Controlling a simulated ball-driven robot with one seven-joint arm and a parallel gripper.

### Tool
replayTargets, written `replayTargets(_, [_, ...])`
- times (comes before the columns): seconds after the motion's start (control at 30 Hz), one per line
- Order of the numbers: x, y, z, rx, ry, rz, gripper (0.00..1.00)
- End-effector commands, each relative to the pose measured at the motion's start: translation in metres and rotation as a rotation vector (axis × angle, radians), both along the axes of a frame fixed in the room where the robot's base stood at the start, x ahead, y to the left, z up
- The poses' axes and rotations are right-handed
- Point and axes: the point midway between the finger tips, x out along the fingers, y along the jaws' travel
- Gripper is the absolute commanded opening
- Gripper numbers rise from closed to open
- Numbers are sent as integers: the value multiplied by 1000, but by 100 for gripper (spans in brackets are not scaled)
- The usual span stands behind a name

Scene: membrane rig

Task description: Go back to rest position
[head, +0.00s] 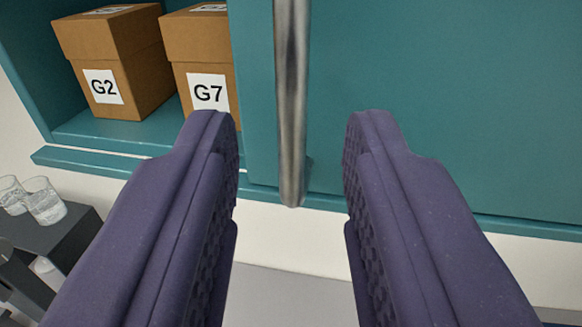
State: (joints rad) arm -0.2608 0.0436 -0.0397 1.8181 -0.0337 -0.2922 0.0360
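My gripper (292,165) is open in the head view, with its two purple padded fingers wide apart. Nothing is held between them. A vertical metal bar handle (291,100) shows between the fingertips, on or in front of a teal cabinet door (430,90). There is a visible gap between the handle and each finger. I cannot tell how far the handle is beyond the fingertips.
Left of the door, an open teal shelf (100,135) holds brown boxes labelled G2 (125,65) and G7 (203,50). At lower left, glasses (43,200) stand on a dark surface (65,235). Pale wall lies below the cabinet.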

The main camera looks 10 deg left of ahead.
Motion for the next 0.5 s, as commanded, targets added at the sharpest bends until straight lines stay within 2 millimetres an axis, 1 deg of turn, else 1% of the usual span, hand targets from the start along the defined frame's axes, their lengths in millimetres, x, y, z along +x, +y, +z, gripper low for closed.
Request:
replayTargets(0.03, [-6,-2,-1,0,-1,0,35])
replayTargets(0.13, [-13,-3,0,0,0,0,35])
replayTargets(0.5, [-14,-3,0,0,0,0,35])
